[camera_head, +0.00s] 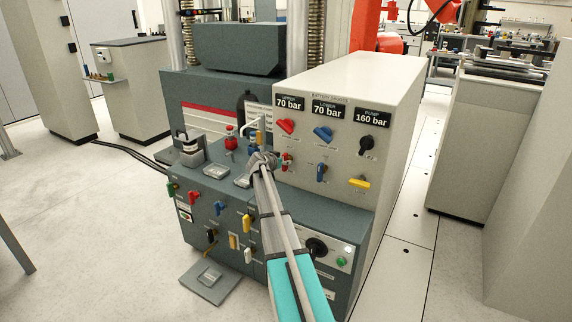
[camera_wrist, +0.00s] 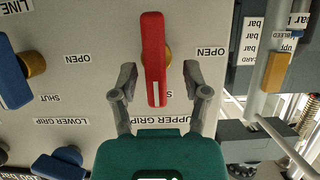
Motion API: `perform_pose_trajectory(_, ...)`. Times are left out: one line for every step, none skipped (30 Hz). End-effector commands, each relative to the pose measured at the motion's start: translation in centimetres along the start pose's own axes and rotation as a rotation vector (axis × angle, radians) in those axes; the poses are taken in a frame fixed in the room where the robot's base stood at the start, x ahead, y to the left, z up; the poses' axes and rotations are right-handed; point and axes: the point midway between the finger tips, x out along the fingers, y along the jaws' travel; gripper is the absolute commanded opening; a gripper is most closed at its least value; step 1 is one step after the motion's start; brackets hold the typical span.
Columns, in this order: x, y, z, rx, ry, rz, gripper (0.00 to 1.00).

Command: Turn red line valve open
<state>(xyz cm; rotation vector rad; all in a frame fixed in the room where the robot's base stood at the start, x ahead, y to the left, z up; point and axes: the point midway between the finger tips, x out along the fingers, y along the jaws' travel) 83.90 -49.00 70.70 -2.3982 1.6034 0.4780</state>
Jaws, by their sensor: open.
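The red line valve (camera_head: 287,161) is a red lever on the front of the light panel, below the upper red knob. In the wrist view, where the lettering is upside down, the red lever (camera_wrist: 152,50) stands upright on a brass stem. Its white-striped end points down in the picture, beside a partly hidden label starting with S. An OPEN label (camera_wrist: 210,52) is to its right. My gripper (camera_wrist: 160,80) is open, one finger on each side of the lever's lower part with gaps visible. In the head view my gripper (camera_head: 264,160) is just left of the valve.
A blue line valve (camera_head: 321,172) is beside the red one; it also shows in the wrist view (camera_wrist: 15,75). Red (camera_head: 286,126), blue (camera_head: 323,133) and black (camera_head: 367,145) knobs are above. A yellow handle (camera_head: 360,183) is right. Several valves cover the lower grey cabinet (camera_head: 335,205).

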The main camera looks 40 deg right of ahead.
Motion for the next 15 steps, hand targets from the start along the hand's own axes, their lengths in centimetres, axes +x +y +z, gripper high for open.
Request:
perform_pose_trajectory(0.60,-0.05,0.09,0.001,0.000,0.001,0.60)
perform_pose_trajectory(0.77,-0.03,0.08,0.001,0.000,0.001,0.60)
perform_pose_trajectory(0.97,0.00,0.05,0.001,0.000,0.001,0.60)
perform_pose_trajectory(1.09,0.02,0.04,0.001,0.000,0.001,0.60)
perform_pose_trajectory(1.18,0.03,0.02,0.001,0.000,0.001,0.60)
perform_pose_trajectory(1.26,0.04,0.01,0.001,0.000,0.001,0.60)
perform_pose_trajectory(1.30,0.05,-0.01,0.001,0.000,0.001,0.60)
perform_pose_trajectory(1.32,0.06,-0.02,0.001,0.000,0.001,0.60)
perform_pose_trajectory(1.33,0.07,-0.03,0.001,0.000,0.001,0.60)
perform_pose_trajectory(1.33,0.07,-0.03,0.001,0.000,0.001,0.60)
perform_pose_trajectory(1.32,0.07,-0.04,0.001,0.000,0.000,0.60)
perform_pose_trajectory(1.31,0.07,-0.04,0.000,0.000,0.000,0.60)
perform_pose_trajectory(1.30,0.07,-0.04,0.000,0.000,0.000,0.60)
perform_pose_trajectory(1.30,0.07,-0.04,0.000,0.000,0.000,0.60)
perform_pose_trajectory(1.30,0.07,-0.04,0.000,0.000,0.000,0.60)
